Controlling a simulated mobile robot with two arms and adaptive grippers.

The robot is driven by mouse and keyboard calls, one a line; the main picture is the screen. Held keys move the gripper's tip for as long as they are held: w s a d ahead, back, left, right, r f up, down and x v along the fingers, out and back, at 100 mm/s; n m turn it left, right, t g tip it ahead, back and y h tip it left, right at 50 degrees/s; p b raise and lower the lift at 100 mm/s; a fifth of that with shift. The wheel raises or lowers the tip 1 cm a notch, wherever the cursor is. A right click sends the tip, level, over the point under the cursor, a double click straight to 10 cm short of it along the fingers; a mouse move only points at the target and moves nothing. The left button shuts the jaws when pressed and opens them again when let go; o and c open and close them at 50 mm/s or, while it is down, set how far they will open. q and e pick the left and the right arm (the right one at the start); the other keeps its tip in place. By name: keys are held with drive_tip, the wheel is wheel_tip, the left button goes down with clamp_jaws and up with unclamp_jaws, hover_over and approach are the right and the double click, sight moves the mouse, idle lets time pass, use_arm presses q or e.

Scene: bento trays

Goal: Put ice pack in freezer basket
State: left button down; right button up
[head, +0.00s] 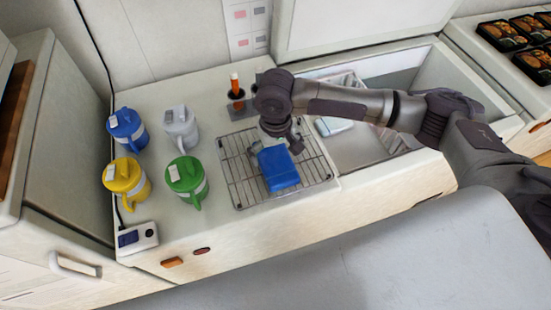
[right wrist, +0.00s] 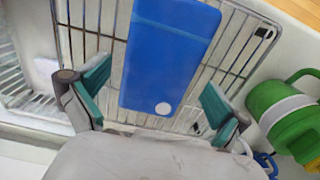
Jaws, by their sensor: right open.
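The blue ice pack (head: 279,169) lies on a wire rack (head: 236,176) on the counter. In the right wrist view the ice pack (right wrist: 168,58) shows a white dot at its near end. My right gripper (head: 275,148) is over the pack; in the wrist view its open fingers (right wrist: 157,80) with teal pads stand on either side of the pack, with gaps between. A wire freezer basket (head: 350,82) sits partly behind my right arm in the open chest freezer, with a pale pack (head: 333,126) near it. My left gripper is out of view.
Blue (head: 127,129), white (head: 181,127), yellow (head: 125,183) and green (head: 187,181) jugs stand left of the rack. A holder with an orange-topped item (head: 236,88) is behind it. A small display device (head: 137,238) is at the front left. Food trays (head: 502,36) are far right.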

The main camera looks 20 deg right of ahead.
sight(276, 162)
wheel_tip(276, 162, down, 2)
drive_tip(key=shift+f, duration=0.4)
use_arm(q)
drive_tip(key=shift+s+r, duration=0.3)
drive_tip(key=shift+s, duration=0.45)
use_arm(e)
drive_tip(key=c, duration=1.3)
